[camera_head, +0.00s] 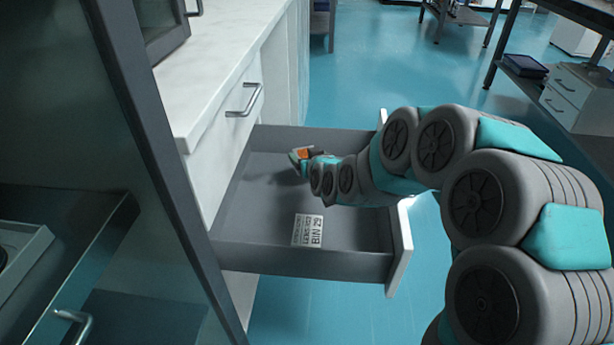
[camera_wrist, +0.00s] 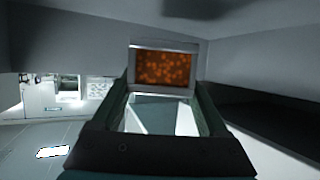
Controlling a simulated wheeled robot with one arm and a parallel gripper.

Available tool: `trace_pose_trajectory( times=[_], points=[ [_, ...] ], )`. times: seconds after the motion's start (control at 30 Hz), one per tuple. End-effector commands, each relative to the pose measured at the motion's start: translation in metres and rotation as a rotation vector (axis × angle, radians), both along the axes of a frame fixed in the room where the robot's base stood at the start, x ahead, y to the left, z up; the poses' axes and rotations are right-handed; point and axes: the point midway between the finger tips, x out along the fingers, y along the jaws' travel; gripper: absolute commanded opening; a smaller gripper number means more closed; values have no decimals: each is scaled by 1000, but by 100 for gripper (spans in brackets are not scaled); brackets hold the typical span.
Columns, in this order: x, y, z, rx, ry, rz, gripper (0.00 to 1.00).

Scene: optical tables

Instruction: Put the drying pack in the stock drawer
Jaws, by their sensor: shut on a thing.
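The drying pack, a small pack with an orange speckled face and a pale frame, is in my gripper. It shows in the wrist view (camera_wrist: 163,69) between the fingertips and as a small orange patch in the head view (camera_head: 304,153). My gripper (camera_head: 298,158) is shut on it, inside the outline of the open drawer (camera_head: 262,215). The fingers also show in the wrist view (camera_wrist: 162,88). The drawer is pulled out of the white cabinet, with a grey interior and a label reading BIN 29 on its floor. I cannot tell whether the pack touches the drawer floor.
A closed drawer with a metal handle (camera_head: 243,100) sits above the open one, under the white countertop (camera_head: 215,70). A dark upright post (camera_head: 150,130) stands at the left. The open drawer's white front (camera_head: 401,250) is close to my arm.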

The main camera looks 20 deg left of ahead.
Motion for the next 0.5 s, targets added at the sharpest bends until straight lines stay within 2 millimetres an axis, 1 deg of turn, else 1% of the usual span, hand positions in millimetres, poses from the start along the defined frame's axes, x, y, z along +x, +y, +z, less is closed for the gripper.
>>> trace_pose_trajectory(
  times=[0.03,0.23,0.4,0.5],
  points=[
    [0,0,-8,0,2,-2,4],
    [0,0,-24,1,1,-2,4],
    [0,-1,-50,-1,2,-1,4],
    [0,-1,-56,0,0,-1,4]
  ],
)
